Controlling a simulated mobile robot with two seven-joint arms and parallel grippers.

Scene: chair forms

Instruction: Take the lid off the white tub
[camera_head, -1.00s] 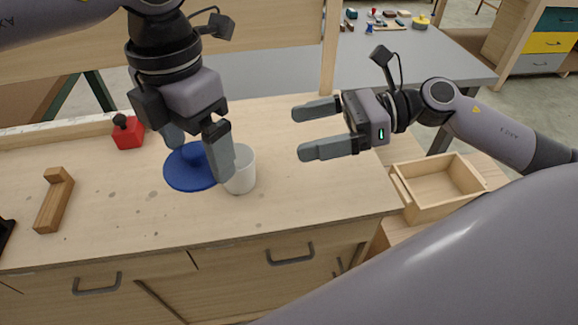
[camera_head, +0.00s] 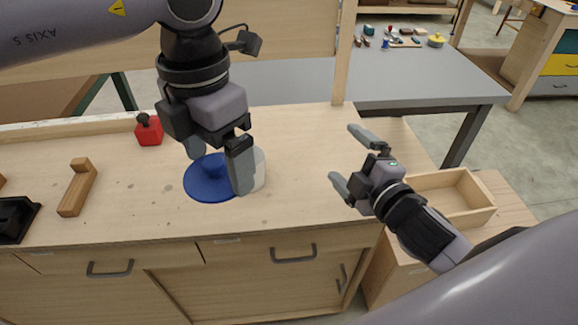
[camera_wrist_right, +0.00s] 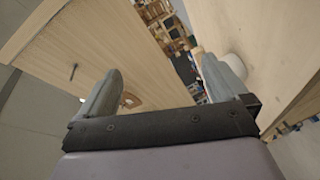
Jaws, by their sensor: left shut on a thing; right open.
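The blue lid (camera_head: 205,189) is a wide disc with a raised knob. It is off the white tub (camera_head: 260,170), to its left, and hides no clear part of the rim that I can make out. My left gripper (camera_head: 218,172) points down and is shut on the lid's knob. I cannot tell whether the lid touches the counter. The tub stands upright on the counter, partly hidden behind a left finger. My right gripper (camera_head: 343,154) is open and empty, to the right of the tub. In the right wrist view its fingers (camera_wrist_right: 160,82) are apart.
The wooden counter (camera_head: 300,200) is clear between tub and right gripper. A red block with a dark knob (camera_head: 149,130) stands behind left. A wooden L-shaped piece (camera_head: 77,188) and a black object (camera_head: 14,218) lie left. An open wooden box (camera_head: 470,218) stands right.

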